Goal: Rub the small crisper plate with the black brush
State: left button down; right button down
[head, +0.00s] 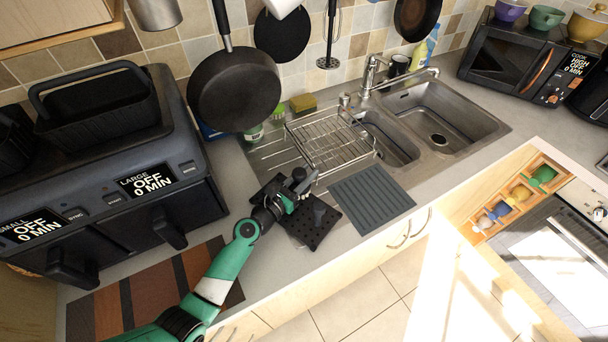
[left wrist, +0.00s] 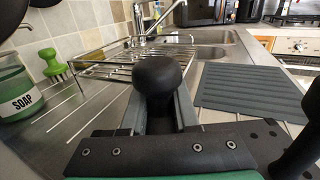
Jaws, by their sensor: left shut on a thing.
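The small crisper plate (head: 312,231) is a dark perforated plate on the counter in front of the drying rack, with an upright dark post (head: 319,212) on it. In the left wrist view, part of the plate (left wrist: 266,134) and the post (left wrist: 305,142) show at the right. My left gripper (head: 299,184) is over the plate's far left part. It is shut on the black brush (left wrist: 158,76), whose round knob stands up between the fingers. The brush's lower end is hidden, so I cannot tell if it touches the plate. My right gripper is in neither view.
A wire drying rack (head: 328,142) stands behind the plate and a grey ribbed mat (head: 371,193) lies right of it. The double sink (head: 440,118) is beyond. An air fryer (head: 110,165) stands at the left. A green brush (left wrist: 52,65) and soap jar (left wrist: 18,90) are at the back.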

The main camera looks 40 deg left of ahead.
aim_at(297, 183)
pick_arm(q)
jog(key=shift+f, duration=0.1)
jog(key=shift+s+d, duration=0.1)
jog(key=shift+s, duration=0.25)
jog(key=shift+s+p, duration=0.6)
jog(key=shift+s, duration=0.35)
jog(key=shift+s+d, duration=0.1)
jog(key=shift+s, duration=0.25)
jog(key=shift+s, duration=0.35)
jog(key=shift+s+d, duration=0.15)
jog(key=shift+s, duration=1)
jog(key=shift+s+p, duration=0.1)
jog(key=shift+p, duration=0.2)
